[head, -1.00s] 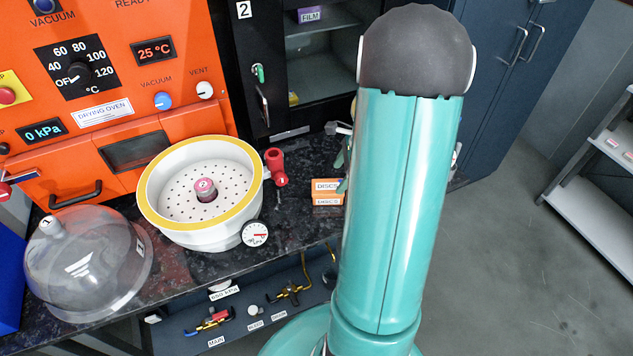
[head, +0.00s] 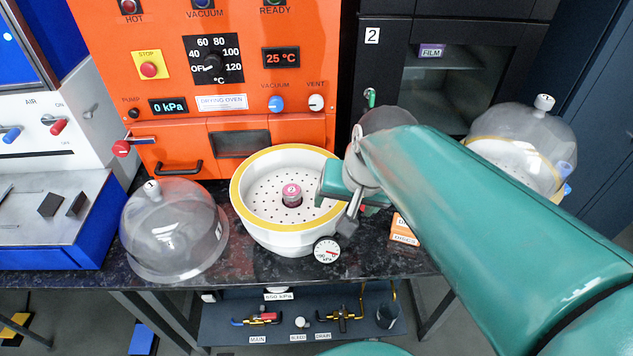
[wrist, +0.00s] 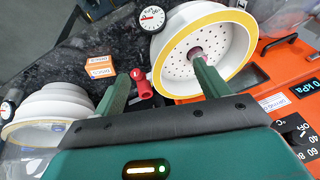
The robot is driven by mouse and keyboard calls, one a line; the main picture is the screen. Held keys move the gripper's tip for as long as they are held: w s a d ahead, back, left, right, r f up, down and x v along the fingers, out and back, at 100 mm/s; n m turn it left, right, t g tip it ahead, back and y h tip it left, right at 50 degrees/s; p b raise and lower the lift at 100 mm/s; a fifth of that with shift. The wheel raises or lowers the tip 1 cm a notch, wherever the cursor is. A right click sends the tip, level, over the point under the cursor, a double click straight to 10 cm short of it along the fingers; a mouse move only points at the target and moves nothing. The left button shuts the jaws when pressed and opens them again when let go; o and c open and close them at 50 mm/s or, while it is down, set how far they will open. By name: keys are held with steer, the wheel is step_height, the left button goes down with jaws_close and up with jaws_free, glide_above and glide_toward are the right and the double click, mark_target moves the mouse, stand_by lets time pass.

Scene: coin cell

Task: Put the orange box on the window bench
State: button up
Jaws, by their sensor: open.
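The orange box (head: 404,231) with a white label band lies on the dark speckled counter (head: 280,271), right of the white chamber with the yellow rim. My arm hides part of it in the head view. In the wrist view the box (wrist: 98,66) shows whole, above my left finger and apart from it. My gripper (wrist: 158,78) is open and empty, its two green fingers spread. In the head view my gripper is seen edge-on above the chamber's right side. I cannot make out which surface is the window bench.
The yellow-rimmed chamber (head: 253,222) holds a pink-topped part (head: 291,190). A clear dome (head: 174,235) stands to its left; another dome (head: 525,135) covers a second chamber at right. A red valve handle (wrist: 143,84) lies between box and chamber. The orange oven (head: 218,110) stands behind.

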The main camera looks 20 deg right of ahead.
steer(key=s+a+r+n+t, duration=0.1)
steer(key=s+a+r+n, duration=0.1)
steer(key=s+a+n, duration=0.2)
steer(key=shift+s+n, duration=0.15)
steer(key=shift+n, duration=0.45)
